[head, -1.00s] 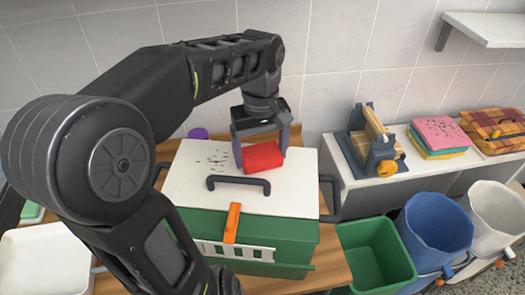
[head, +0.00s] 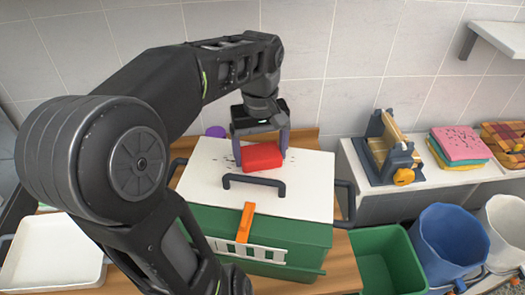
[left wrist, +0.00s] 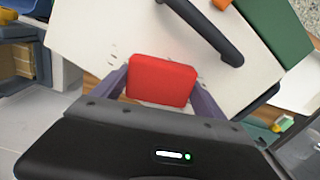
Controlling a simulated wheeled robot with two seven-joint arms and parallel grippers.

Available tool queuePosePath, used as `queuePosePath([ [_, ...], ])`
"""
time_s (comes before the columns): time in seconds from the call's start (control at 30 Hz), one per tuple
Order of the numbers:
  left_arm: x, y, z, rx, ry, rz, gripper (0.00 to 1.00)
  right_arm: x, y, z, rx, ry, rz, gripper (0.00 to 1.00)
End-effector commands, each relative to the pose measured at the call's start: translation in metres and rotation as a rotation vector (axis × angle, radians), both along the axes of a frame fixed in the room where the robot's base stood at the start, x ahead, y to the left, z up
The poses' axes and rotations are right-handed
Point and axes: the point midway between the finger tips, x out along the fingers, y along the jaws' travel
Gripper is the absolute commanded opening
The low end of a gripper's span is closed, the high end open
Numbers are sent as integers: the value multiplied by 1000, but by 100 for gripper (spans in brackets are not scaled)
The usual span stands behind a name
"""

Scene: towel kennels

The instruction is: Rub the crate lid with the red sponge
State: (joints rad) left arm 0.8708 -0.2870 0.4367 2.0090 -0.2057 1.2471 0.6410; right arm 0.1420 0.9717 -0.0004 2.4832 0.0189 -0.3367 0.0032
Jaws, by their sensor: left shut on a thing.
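The green crate (head: 290,245) stands on the wooden table with its white lid (head: 310,180) shut, a dark handle (head: 254,182) on top and an orange latch (head: 246,222) in front. The red sponge (head: 261,156) is between the fingers of my left gripper (head: 261,148), which is shut on it, over the rear part of the lid. The sponge also shows in the left wrist view (left wrist: 162,80). I cannot tell whether it touches the lid. Some dark specks show on the lid beside the sponge. My right gripper is not in view.
A white tray (head: 40,270) lies at the left. A purple thing (head: 215,131) shows behind the crate. At the right are a green bin (head: 385,258), a blue bucket (head: 450,240) and a pale bucket (head: 505,225). Folded towels (head: 460,145) and a wooden-and-grey device (head: 388,150) stand on the back counter.

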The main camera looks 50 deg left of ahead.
Motion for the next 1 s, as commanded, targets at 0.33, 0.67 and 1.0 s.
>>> queuePosePath([
  [0.33, -18, 24, 1, 0, 2, 1, 39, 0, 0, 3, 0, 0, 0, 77],
  [0.67, -20, 28, 1, 0, 1, 1, 39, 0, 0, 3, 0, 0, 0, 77],
  [1.0, -28, 39, 1, 1, 1, 2, 39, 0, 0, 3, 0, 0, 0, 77],
])
